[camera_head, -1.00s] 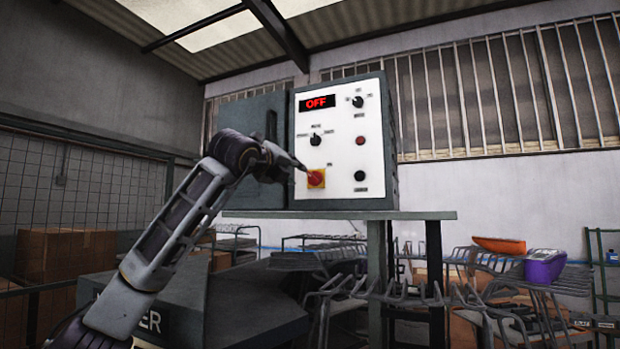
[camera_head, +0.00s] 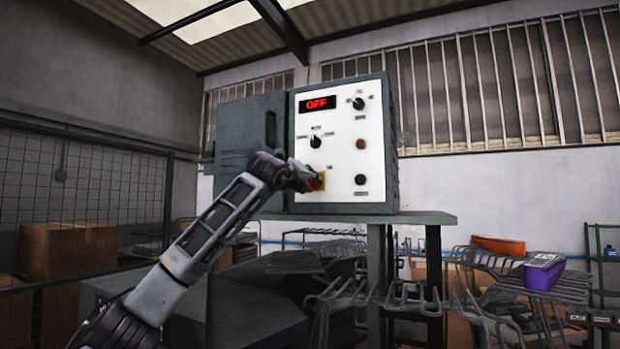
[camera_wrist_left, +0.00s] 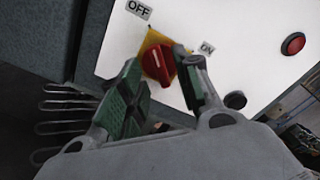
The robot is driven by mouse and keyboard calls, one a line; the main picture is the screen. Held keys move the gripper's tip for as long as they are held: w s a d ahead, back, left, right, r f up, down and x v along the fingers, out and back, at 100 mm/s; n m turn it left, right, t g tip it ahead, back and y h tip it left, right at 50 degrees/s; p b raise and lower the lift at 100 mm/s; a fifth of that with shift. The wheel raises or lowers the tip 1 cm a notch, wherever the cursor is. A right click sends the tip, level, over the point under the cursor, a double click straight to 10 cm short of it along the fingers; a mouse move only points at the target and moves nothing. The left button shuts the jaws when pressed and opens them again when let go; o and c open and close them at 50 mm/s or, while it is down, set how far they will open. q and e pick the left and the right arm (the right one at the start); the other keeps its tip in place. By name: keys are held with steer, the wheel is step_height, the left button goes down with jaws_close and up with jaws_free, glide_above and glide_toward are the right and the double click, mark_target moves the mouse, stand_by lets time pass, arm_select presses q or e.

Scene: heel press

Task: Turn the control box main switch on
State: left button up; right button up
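The control box (camera_head: 391,140) stands on a grey table with its white panel facing me. Its display (camera_head: 318,103) reads OFF in red. The main switch is a red knob (camera_wrist_left: 159,65) on a yellow plate between OFF and ON labels in the left wrist view; in the head view the red knob (camera_head: 316,184) sits low on the panel. My left gripper (camera_wrist_left: 160,82) is open, its green-padded fingers on either side of the knob, the right finger close to it. Whether they touch it cannot be told. My right gripper is not in view.
The grey box door (camera_head: 240,140) stands open to the left, near my left arm. Other panel controls include a red button (camera_head: 360,144) and a black selector (camera_head: 315,141). The table (camera_head: 430,218) edge is below. Racks with orange and purple bins (camera_head: 544,271) are at right.

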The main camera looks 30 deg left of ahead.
arm_select(q)
steer(key=shift+w, duration=0.75)
jaws_close()
